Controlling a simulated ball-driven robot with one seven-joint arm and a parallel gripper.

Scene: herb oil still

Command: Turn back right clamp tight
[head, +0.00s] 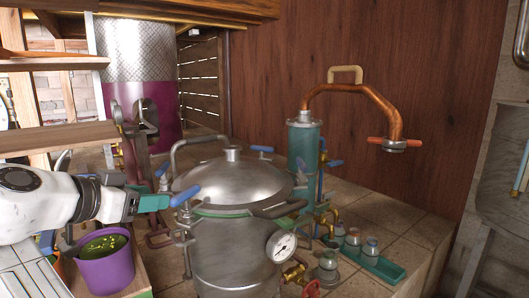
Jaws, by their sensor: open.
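A steel still pot (235,250) with a domed lid (232,182) stands in the middle. Several clamps with blue handles sit around its rim. A front left clamp has a blue handle (186,195). My gripper (154,202), with teal fingertips, is open at the left, close to that front left handle; whether they touch is unclear. It is across the lid from the right-hand clamps.
A purple pot (105,270) of green herbs stands below my gripper. A teal condenser (304,150) and a curved copper pipe (345,88) rise behind the still. A pressure gauge (281,246) and small jars on a teal tray (378,266) are at right. Wooden shelves overhang the upper left.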

